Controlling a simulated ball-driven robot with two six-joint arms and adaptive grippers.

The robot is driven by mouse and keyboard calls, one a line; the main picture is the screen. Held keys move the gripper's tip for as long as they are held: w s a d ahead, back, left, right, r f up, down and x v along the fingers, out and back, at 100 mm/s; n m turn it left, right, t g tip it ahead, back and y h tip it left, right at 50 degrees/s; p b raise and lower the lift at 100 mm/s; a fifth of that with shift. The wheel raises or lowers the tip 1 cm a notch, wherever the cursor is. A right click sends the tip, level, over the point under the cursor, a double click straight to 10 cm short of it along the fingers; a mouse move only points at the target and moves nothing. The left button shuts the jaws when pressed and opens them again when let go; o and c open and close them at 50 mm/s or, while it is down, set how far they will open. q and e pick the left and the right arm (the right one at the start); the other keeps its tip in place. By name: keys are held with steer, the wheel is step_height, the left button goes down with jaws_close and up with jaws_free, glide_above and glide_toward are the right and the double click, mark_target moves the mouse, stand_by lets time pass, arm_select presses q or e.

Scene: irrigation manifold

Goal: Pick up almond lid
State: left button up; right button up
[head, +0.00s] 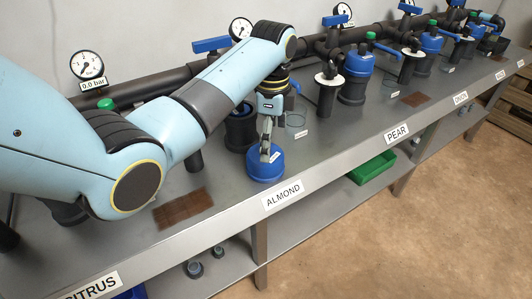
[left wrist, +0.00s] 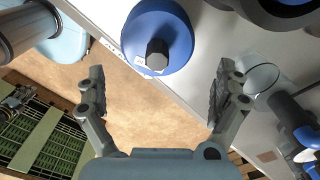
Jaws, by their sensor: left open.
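The almond lid is a round blue cap (head: 264,169) lying on the grey bench just behind the ALMOND label. In the left wrist view the lid (left wrist: 180,33) shows at the top centre, with a dark hexagonal knob (left wrist: 157,53) in its middle and a small white tag. My left gripper (head: 267,150) is directly over the lid in the head view and partly hides it. In the left wrist view my left gripper (left wrist: 157,82) is open and empty, and the lid appears ahead of the gap between its fingertips. I cannot tell whether the fingers touch it. My right gripper is not in view.
A dark filter housing (head: 240,132) stands behind the lid, partly hidden by my left arm. Pipes with blue valves and gauges run along the wall. A brown mesh piece (head: 183,208) lies to the left. The bench front edge is close to the lid.

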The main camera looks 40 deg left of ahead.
arm_select(q)
step_height(320, 180, down, 2)
steer(key=shift+f, duration=0.1)
steer(key=shift+a+f, duration=0.15)
steer(key=shift+f, duration=0.2)
steer(key=f, duration=0.2)
steer(key=s+f, duration=0.1)
steer(key=shift+a+f+b, duration=0.35)
steer(key=shift+f, duration=0.4)
steer(key=shift+w+f, duration=0.1)
steer(key=c, duration=1)
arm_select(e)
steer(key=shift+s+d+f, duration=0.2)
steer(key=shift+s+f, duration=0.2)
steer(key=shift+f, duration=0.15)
